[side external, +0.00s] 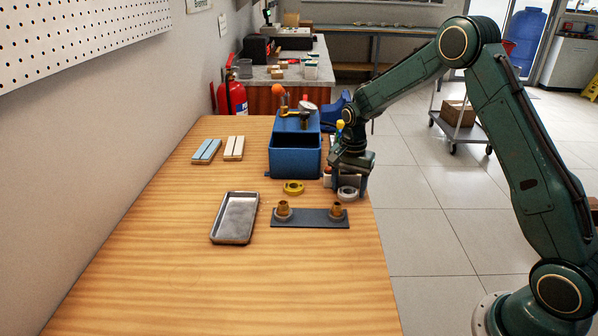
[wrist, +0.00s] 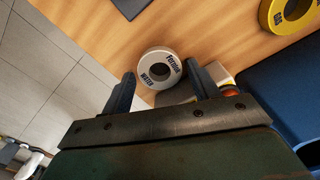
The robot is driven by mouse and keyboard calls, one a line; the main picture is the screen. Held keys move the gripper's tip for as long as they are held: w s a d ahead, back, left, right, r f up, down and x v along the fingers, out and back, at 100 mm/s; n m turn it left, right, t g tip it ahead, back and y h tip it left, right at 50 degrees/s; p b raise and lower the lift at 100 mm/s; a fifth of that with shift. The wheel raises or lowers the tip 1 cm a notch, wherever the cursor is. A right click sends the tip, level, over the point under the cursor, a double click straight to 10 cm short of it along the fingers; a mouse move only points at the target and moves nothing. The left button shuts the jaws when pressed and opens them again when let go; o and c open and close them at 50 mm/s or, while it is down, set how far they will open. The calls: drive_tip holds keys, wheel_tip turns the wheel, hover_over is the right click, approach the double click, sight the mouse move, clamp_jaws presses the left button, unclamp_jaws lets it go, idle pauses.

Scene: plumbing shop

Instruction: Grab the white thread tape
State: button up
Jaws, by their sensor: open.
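The white thread tape (side external: 347,192) is a round roll lying on the wooden table near its right edge. In the wrist view the white thread tape (wrist: 162,69) shows dark lettering on its face and a dark centre hole. My gripper (side external: 350,184) is just above and behind the roll in the side view. In the wrist view my gripper (wrist: 158,82) is open, with one finger on each side of the roll's near part. I cannot tell whether either finger touches the roll.
A yellow roll (side external: 293,187) lies to the left, near a blue toolbox (side external: 295,163). A dark plate with two brass fittings (side external: 310,218) lies in front. A metal tray (side external: 235,217) is further left. A white box (wrist: 217,72) is beside the right finger.

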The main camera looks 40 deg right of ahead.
sight(348, 191)
drive_tip(key=shift+f, duration=0.3)
drive_tip(key=c, duration=0.7)
wheel_tip(348, 191, up, 20)
drive_tip(key=shift+r, duration=0.1)
idle(0.8)
idle(0.4)
